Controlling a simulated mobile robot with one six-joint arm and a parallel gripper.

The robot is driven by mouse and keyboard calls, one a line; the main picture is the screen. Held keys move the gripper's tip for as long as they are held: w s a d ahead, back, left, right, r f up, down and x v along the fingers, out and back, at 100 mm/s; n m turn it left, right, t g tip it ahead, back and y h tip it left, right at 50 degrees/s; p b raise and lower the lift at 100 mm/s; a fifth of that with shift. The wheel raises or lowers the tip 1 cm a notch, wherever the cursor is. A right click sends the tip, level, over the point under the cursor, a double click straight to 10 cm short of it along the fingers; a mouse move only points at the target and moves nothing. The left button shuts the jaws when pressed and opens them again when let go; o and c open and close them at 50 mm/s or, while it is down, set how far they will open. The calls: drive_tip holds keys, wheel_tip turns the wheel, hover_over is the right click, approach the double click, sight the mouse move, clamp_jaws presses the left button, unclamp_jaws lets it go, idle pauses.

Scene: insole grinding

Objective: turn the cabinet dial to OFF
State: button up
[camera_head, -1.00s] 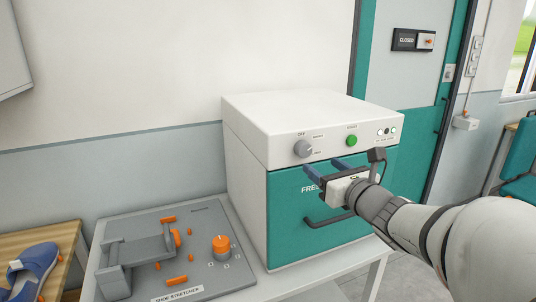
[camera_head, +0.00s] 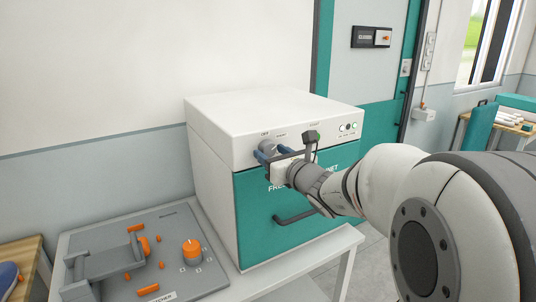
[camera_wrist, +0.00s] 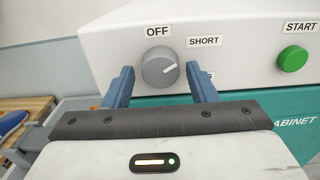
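The cabinet (camera_head: 215,150) is white on top with a teal door and stands on a grey table. Its grey dial (camera_wrist: 160,70) shows in the wrist view, below the OFF label (camera_wrist: 157,31) and left of the SHORT label (camera_wrist: 203,42). The dial's white mark points to the upper right, toward SHORT. A lower label is partly hidden by a finger. In the head view the dial (camera_head: 266,145) is partly covered by my gripper (camera_head: 268,156). My gripper is open, with its blue fingers to either side of the dial and just below it in the wrist view.
A green START button (camera_wrist: 293,59) is right of the dial. The dark door handle (camera_head: 295,218) sticks out below my gripper. A grey shoe stretcher (camera_head: 210,272) with orange parts lies left of the cabinet.

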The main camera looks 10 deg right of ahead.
drive_tip(key=c, duration=0.7)
drive_tip(key=shift+a, duration=0.15)
drive_tip(key=shift+c, duration=0.5)
drive_tip(key=shift+d+f, duration=0.1)
drive_tip(key=shift+d, duration=0.1)
drive_tip(key=b, duration=0.1)
drive_tip(key=n+b, duration=0.1)
drive_tip(key=b, duration=0.1)
drive_tip(key=shift+f, duration=0.25)
drive_tip(key=n+b, duration=0.2)
drive_tip(key=b, duration=0.1)
drive_tip(key=n+b, duration=0.1)
drive_tip(key=b, duration=0.2)
drive_tip(key=shift+f+n+b, duration=0.2)
drive_tip(key=shift+n+b, duration=0.2)
drive_tip(key=n+b, duration=0.4)
drive_tip(key=b, duration=0.2)
drive_tip(key=shift+r, duration=0.15)
drive_tip(key=n+b, duration=0.3)
drive_tip(key=b, duration=0.1)
drive_tip(key=shift+d+r, duration=0.1)
drive_tip(key=shift+r, duration=0.2)
